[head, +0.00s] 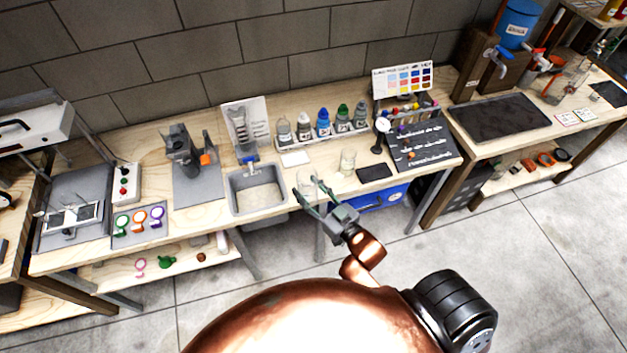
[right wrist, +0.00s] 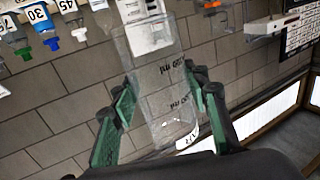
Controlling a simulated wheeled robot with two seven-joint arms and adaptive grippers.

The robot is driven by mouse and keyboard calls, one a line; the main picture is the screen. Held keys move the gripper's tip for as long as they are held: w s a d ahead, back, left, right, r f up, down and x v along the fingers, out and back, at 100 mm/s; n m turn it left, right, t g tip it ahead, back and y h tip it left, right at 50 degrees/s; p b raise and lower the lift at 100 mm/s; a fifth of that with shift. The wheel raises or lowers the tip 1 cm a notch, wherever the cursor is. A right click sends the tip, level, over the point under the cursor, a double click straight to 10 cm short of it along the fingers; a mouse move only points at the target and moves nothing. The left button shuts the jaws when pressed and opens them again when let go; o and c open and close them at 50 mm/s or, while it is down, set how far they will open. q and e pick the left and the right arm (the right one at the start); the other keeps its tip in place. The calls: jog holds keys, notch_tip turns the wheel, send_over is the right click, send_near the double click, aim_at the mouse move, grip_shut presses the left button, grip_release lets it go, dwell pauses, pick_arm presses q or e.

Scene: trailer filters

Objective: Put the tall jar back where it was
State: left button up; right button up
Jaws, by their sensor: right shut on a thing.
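A clear, see-through tall jar (right wrist: 160,85) with dark printed marks stands between the green fingers of my right gripper (right wrist: 163,100) in the right wrist view. My right gripper is shut on it. In the head view the jar (head: 307,184) shows faintly between the fingertips of the right gripper (head: 312,194), near the bench's front edge, just right of the sink. I cannot tell whether its base touches the bench. Another clear glass vessel (head: 347,161) stands on the bench to the right. My left gripper is not in view.
A grey sink (head: 257,190) lies left of the jar. To the right are a dark pad (head: 375,172), a dial gauge on a stand (head: 382,126) and a black board (head: 421,144).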

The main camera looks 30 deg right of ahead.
jog(key=d+f, duration=0.2)
jog(key=d, duration=0.5)
jog(key=w+d+f, duration=0.1)
jog(key=w+f, duration=0.3)
jog(key=w+d+f+b, duration=0.1)
jog(key=w+d+f, duration=0.1)
jog(key=w+f, duration=0.2)
jog(key=w+d+f+b, duration=0.1)
jog(key=w+f, duration=0.3)
jog(key=w, duration=0.1)
jog(key=shift+w+d+f, duration=0.15)
jog(key=shift+w, duration=0.2)
jog(key=shift+f, duration=0.25)
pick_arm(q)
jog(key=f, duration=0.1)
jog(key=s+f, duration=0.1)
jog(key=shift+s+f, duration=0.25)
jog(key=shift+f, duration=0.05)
pick_arm(e)
jog(key=shift+f, duration=0.1)
